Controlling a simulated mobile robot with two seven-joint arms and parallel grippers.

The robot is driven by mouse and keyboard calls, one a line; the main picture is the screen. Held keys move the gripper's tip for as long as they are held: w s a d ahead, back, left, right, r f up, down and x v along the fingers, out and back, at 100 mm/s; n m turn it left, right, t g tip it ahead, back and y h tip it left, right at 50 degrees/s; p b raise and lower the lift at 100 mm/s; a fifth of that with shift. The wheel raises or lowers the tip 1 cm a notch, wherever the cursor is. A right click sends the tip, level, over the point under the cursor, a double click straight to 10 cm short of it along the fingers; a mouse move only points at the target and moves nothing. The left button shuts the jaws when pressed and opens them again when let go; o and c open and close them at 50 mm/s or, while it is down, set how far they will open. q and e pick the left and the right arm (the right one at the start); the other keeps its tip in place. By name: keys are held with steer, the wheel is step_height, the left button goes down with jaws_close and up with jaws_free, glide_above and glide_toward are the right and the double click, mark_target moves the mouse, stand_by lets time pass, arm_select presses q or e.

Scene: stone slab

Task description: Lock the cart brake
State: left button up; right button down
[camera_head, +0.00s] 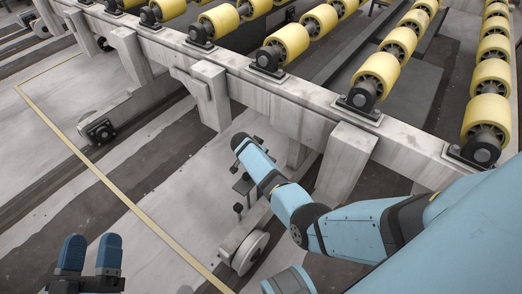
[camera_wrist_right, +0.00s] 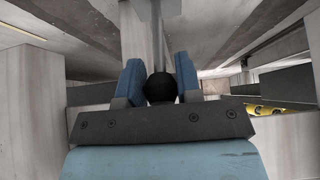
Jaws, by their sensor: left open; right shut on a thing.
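In the right wrist view, a round black knob (camera_wrist_right: 161,88) sits between the two blue fingers of my right gripper (camera_wrist_right: 158,66), which is shut on it. A grey bar rises behind the knob. In the head view my right arm reaches toward the frame's near side; its fingers and the knob cannot be made out there. A pale caster wheel (camera_head: 249,253) with dark fittings (camera_head: 241,185) above it stands just below that arm. My left gripper (camera_head: 91,243) is open and empty at the lower left, well apart from the wheel.
A grey frame (camera_head: 305,97) with rows of yellow rollers (camera_head: 287,42) crosses the top, on thick grey legs (camera_head: 210,95). Another caster (camera_head: 98,131) stands farther left. A yellow floor line (camera_head: 112,190) runs diagonally. The floor between my left gripper and the wheel is clear.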

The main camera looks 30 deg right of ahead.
steer(key=shift+s+a+f, duration=0.2)
steer(key=shift+a+f, duration=0.05)
steer(key=shift+a, duration=0.2)
steer(key=c, duration=0.8)
jaws_free()
arm_select(q)
steer(key=shift+a, duration=0.1)
arm_select(e)
steer(key=shift+w+d+r, duration=0.1)
steer(key=shift+a+r+p, duration=0.2)
steer(key=shift+r+p, duration=0.25)
arm_select(q)
steer(key=s+a+f+g+y+p, duration=0.2)
steer(key=a+f+g+y+p, duration=0.3)
steer(key=f+p, duration=0.5)
steer(key=shift+s+a+f+g, duration=0.2)
steer(key=shift+a+f+g, duration=0.2)
steer(key=shift+f+g, duration=0.45)
arm_select(e)
steer(key=v, duration=1.3)
steer(key=shift+f, duration=0.15)
steer(key=shift+a, duration=0.1)
